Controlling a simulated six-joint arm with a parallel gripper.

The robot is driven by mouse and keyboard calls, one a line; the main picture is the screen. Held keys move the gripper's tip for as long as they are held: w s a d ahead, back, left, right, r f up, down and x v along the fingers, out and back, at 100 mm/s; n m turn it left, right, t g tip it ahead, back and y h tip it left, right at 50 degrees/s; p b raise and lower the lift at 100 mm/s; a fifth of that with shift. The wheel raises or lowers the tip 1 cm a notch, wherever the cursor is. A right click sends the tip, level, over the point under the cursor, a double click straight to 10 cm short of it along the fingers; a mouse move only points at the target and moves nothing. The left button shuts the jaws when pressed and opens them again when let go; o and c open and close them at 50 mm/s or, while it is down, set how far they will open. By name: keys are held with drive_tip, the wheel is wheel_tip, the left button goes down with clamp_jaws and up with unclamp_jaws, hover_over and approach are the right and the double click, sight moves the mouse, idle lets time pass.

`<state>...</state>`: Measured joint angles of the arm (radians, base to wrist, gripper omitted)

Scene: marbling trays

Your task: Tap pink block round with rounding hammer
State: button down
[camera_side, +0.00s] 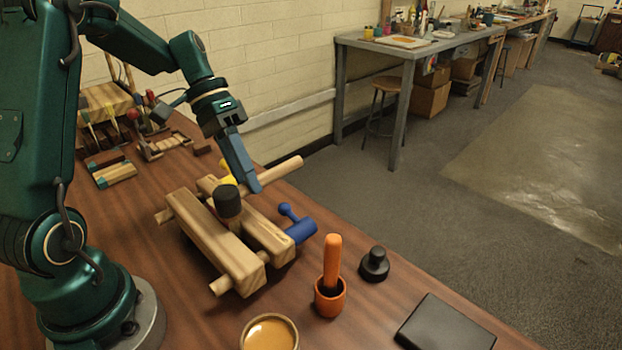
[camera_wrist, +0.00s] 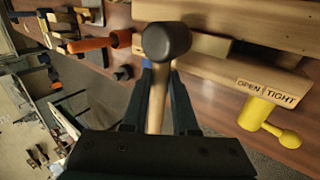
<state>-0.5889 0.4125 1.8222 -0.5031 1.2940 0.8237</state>
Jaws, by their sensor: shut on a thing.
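My gripper (camera_side: 250,180) is shut on the wooden handle (camera_side: 285,171) of the rounding hammer, which has a dark head (camera_side: 228,201). In the side view the head shows over the two wooden beams of a press (camera_side: 212,240); I cannot tell whether it touches them. The wrist view shows the head (camera_wrist: 166,41) beyond the fingers, with the handle (camera_wrist: 156,105) between them. The pink block is not visible in either view.
The press has a blue knob (camera_side: 298,228) and a yellow knob (camera_wrist: 262,113). Right of it stand an orange cup (camera_side: 330,298) holding an orange handle, a black knobbed piece (camera_side: 374,265) and a dark flat case (camera_side: 446,324). An amber-filled bowl (camera_side: 269,333) is at the front.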

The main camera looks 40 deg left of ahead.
drive_tip(key=shift+r, duration=0.1)
drive_tip(key=shift+r, duration=0.55)
drive_tip(key=shift+f, duration=0.2)
idle(0.3)
drive_tip(key=shift+f, duration=0.35)
drive_tip(key=shift+r, duration=0.1)
drive_tip(key=shift+r, duration=2.45)
